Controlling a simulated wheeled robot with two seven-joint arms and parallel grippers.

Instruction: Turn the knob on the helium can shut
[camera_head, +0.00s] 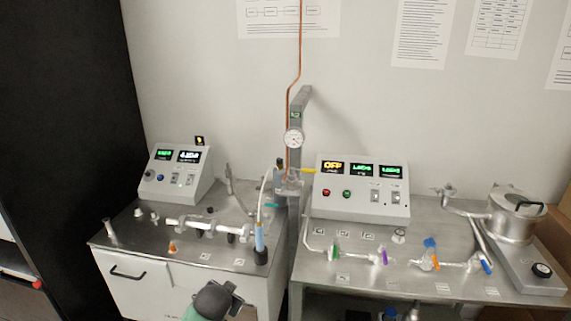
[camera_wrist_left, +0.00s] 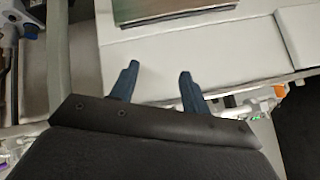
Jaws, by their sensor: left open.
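My left gripper (camera_wrist_left: 158,82) is open, its two dark fingers apart with nothing between them, in front of a pale flat surface. In the head view a dark gripper and wrist (camera_head: 222,298) show at the bottom edge before the left cabinet, and I take them as my left. No can is clearly labelled helium. A blue and white upright cylinder (camera_head: 260,240) stands at the left bench's right edge. My right gripper is not seen.
The left bench (camera_head: 120,238) carries a control box (camera_head: 174,172) and white piping. The right bench (camera_head: 400,280) carries a control box (camera_head: 361,190) and glass valves with coloured knobs. A post with a gauge (camera_head: 293,138) stands between them. A black panel (camera_head: 65,120) is at far left.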

